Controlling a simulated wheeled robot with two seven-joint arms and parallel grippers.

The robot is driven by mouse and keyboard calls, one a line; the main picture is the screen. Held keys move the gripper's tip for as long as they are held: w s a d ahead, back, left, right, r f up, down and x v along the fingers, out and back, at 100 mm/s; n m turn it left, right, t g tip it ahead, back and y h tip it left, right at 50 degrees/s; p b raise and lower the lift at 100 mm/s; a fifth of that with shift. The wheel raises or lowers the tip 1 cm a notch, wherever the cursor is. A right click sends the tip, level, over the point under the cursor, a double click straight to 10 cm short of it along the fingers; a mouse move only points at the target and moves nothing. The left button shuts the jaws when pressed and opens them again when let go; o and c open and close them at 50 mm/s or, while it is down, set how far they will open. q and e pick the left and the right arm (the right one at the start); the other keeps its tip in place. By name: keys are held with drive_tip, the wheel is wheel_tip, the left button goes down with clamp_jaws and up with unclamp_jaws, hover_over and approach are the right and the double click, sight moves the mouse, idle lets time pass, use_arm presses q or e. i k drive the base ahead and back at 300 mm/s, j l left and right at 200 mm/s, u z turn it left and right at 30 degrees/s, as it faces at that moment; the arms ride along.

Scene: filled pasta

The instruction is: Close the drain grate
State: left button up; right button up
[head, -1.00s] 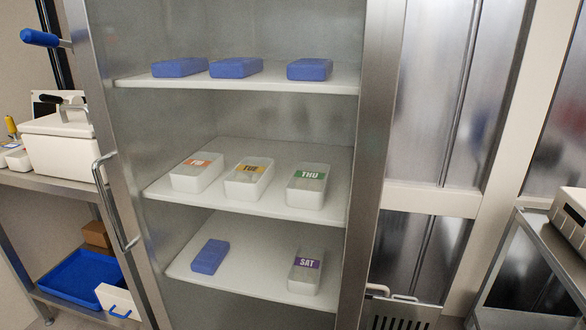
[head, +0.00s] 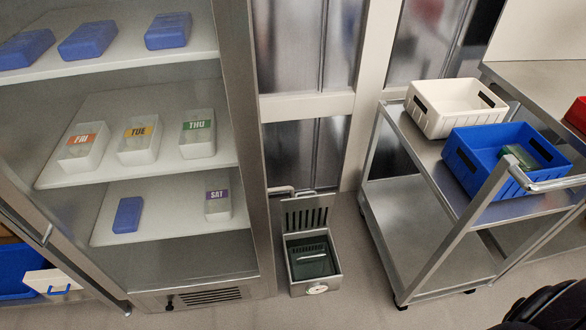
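The drain grate (head: 306,216) is a grey slotted metal lid. It stands raised, near upright, at the back edge of an open metal drain box (head: 297,290) on the floor. The box sits between the steel cabinet and the cart. Inside it is a dark green slotted insert or container (head: 311,262). A round white disc (head: 317,290) is on the front of the box. Neither of my grippers can be made out in the head view.
A glass-front cabinet (head: 263,200) with labelled tubs stands left of the drain box. A wheeled cart (head: 412,170) with a white crate (head: 432,122) and a blue crate (head: 478,176) stands to the right. The floor (head: 370,275) in front and between is clear. A black rounded shape is at the bottom right.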

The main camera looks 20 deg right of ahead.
sight(309, 211)
drive_tip(key=z, duration=0.85)
